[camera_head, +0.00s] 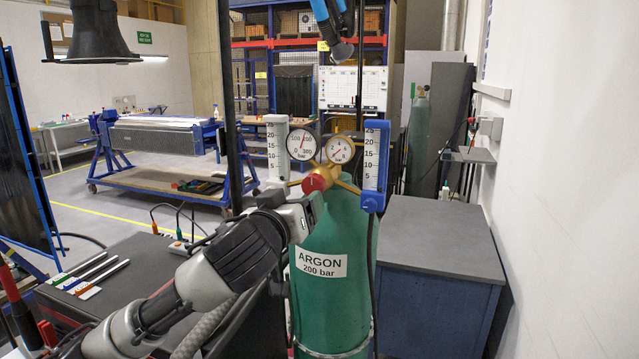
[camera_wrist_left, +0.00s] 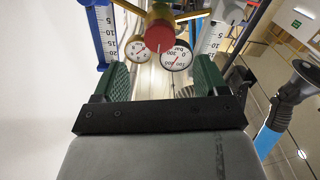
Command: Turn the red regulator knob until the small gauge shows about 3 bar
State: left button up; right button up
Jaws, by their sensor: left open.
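The red regulator knob (camera_head: 317,181) sits at the front of the brass regulator on top of the green argon cylinder (camera_head: 334,240). The small gauge (camera_head: 340,149) is above it to the right. Its needle seems to point to the lower left, but its exact reading is too small to tell. My left gripper (camera_head: 318,203) is close to the knob, just below it. In the left wrist view, its two green finger pads (camera_wrist_left: 163,76) are wide apart with nothing between them. The knob (camera_wrist_left: 160,33) shows beyond the fingertips, apart from both. My right gripper is not in view.
The large gauge (camera_head: 302,144) is left of the small one. Flow tubes stand on both sides: a white one (camera_head: 277,150) and a blue one (camera_head: 375,165). A grey-topped blue cabinet (camera_head: 440,236) stands right of the cylinder; a dark table (camera_head: 125,270) is at left.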

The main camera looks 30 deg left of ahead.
aim_at(312, 190)
pick_arm(q)
jog(key=p+x, duration=0.3)
jog(key=x, duration=0.5)
jog(key=shift+d+r+p, duration=0.1)
jog(key=shift+d+p, duration=0.05)
jog(key=shift+p, duration=0.15)
jog(key=shift+w+a, duration=0.2)
jog(key=shift+w, duration=0.35)
jog(key=shift+c, duration=0.6)
jog(key=c, duration=0.8)
